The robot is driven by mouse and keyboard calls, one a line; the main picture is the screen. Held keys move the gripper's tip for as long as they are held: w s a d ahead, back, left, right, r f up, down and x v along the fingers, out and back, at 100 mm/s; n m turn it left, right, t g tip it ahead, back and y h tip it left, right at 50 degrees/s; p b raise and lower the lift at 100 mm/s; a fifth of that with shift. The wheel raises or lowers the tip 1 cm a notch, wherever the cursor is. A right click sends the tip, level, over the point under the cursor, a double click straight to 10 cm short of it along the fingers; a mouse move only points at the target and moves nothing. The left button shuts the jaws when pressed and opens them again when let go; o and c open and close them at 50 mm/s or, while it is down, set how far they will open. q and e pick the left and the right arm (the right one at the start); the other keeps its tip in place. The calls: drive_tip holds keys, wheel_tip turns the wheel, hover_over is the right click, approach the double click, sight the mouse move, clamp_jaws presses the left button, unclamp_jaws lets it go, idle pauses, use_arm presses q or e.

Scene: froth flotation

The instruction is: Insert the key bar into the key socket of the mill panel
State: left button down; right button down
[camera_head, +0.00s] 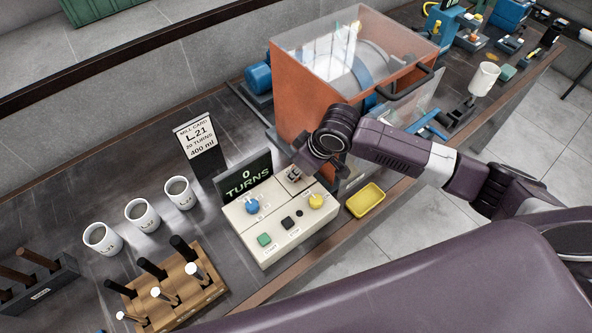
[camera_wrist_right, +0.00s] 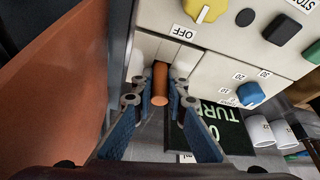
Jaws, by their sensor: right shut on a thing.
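The mill panel (camera_head: 272,232) is a pale box with a blue knob, a yellow knob, green and black buttons, and a display (camera_head: 247,180) reading "0 TURNS". My right gripper (camera_head: 297,175) is low at the panel's back right corner, beside the orange mill housing. In the right wrist view its blue-padded fingers (camera_wrist_right: 157,100) are shut on an orange-brown round bar (camera_wrist_right: 160,84), the key bar. The bar's far end points at the pale panel face (camera_wrist_right: 200,80), close by the "OFF" label. The key socket is hidden, and I cannot tell whether the bar is inside it. My left gripper is out of view.
The orange mill housing (camera_head: 290,108) with a clear cover stands close to my right gripper. A yellow tray (camera_head: 366,201) sits right of the panel near the table edge. White cups (camera_head: 142,216), a wooden rack (camera_head: 207,288) and a mill card (camera_head: 196,135) stand left.

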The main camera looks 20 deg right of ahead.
drive_tip(key=c, duration=1.8)
unclamp_jaws()
drive_tip(key=shift+s+f, duration=0.1)
drive_tip(key=shift+f, duration=0.2)
drive_tip(key=shift+r, duration=0.1)
